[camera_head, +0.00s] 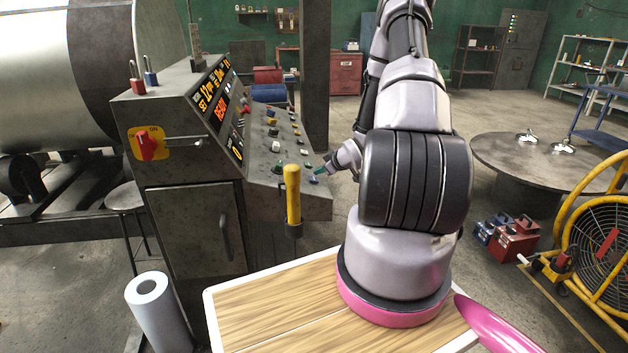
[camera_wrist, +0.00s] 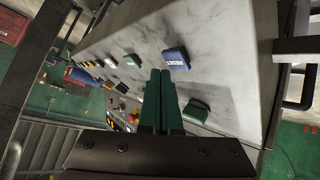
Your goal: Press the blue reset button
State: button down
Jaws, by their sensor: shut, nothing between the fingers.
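In the head view my gripper (camera_head: 321,170) hangs over the right end of the console panel, close to a small blue button (camera_head: 313,181). Whether it touches the panel cannot be told.
A green button (camera_wrist: 196,112) sits right of my fingers in the wrist view. More buttons and knobs line the panel. A yellow lever (camera_head: 292,190) stands at the console's front edge. A round table (camera_head: 560,165) and a yellow-framed fan (camera_head: 600,240) are at the right.

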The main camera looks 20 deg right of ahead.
jog(key=shift+s+d+r, duration=0.1)
jog(key=shift+d+r, duration=0.2)
jog(key=shift+r, duration=0.5)
jog(key=shift+s+d+r, duration=0.1)
jog(key=shift+d+r, duration=0.15)
jog(key=shift+r, duration=0.55)
jog(key=shift+s+d+r, duration=0.1)
jog(key=shift+d+r, duration=0.2)
jog(key=shift+r, duration=0.5)
jog(key=shift+w, duration=0.1)
